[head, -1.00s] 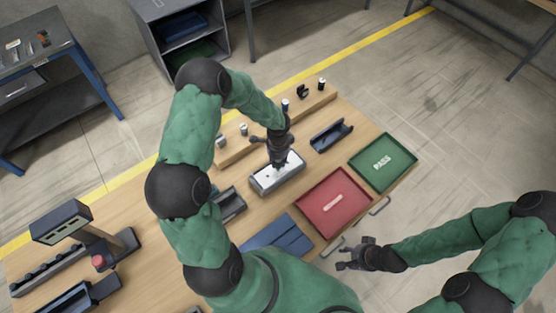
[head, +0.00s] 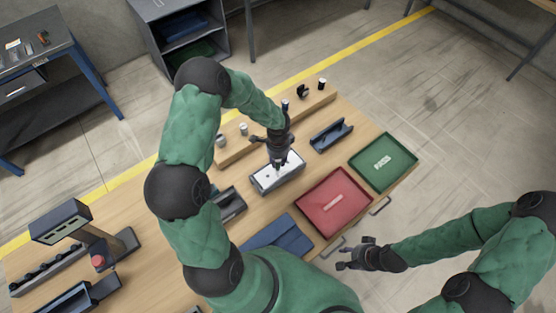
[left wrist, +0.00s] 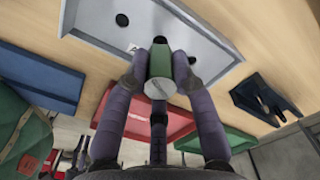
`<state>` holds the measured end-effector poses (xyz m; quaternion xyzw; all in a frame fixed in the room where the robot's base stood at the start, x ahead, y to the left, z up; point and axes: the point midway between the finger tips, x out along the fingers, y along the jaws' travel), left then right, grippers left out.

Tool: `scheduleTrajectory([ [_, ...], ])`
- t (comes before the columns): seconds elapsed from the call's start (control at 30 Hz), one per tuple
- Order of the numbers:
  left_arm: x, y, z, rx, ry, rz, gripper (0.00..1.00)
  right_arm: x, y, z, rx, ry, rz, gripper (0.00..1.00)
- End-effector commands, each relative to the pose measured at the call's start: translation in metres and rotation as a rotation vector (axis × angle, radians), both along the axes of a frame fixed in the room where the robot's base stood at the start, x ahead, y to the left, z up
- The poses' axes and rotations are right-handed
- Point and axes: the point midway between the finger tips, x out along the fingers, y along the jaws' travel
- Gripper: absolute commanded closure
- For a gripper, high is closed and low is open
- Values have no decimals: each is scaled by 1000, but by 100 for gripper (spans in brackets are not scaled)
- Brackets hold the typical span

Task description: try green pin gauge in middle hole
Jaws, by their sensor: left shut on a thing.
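The grey block with a pale top (head: 264,184) lies on the wooden bench, dark holes in its top face. My left gripper (head: 280,165) points down over the middle of the block. In the left wrist view its fingers (left wrist: 160,90) are shut around the green pin gauge (left wrist: 160,62), whose pale end faces the camera. The gauge's far end lines up with the area of the block's (left wrist: 206,35) middle hole. I cannot tell whether it is inside the hole or just above it. My right gripper (head: 346,260) is open and empty, in front of the bench.
A red tray (head: 312,218) and a green PASS tray (head: 400,160) lie right of the block. A blue holder (head: 330,135) and a wooden rack (head: 323,98) with small parts stand behind. A dark fixture (head: 230,203) is left of the block.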

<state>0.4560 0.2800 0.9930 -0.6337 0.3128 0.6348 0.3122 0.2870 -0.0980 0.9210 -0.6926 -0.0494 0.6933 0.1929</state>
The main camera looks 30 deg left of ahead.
Motion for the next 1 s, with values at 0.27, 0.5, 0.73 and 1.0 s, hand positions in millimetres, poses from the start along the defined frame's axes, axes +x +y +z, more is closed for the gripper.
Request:
scheduleTrajectory([
  [0.27, 0, 0, 0, 0, 0, 0, 100, 0, 0, -3, 0, 0, 0, 60],
  [0.5, 0, 0, 0, 0, 0, 0, 100, 0, 0, -3, 0, 0, 0, 60],
  [0.73, 0, 0, -3, 0, 0, 0, 100, 0, 0, -5, 0, 0, 0, 60],
  [1.0, 0, 0, -6, 0, 0, 0, 100, 0, 0, -8, 0, 0, 0, 60],
])
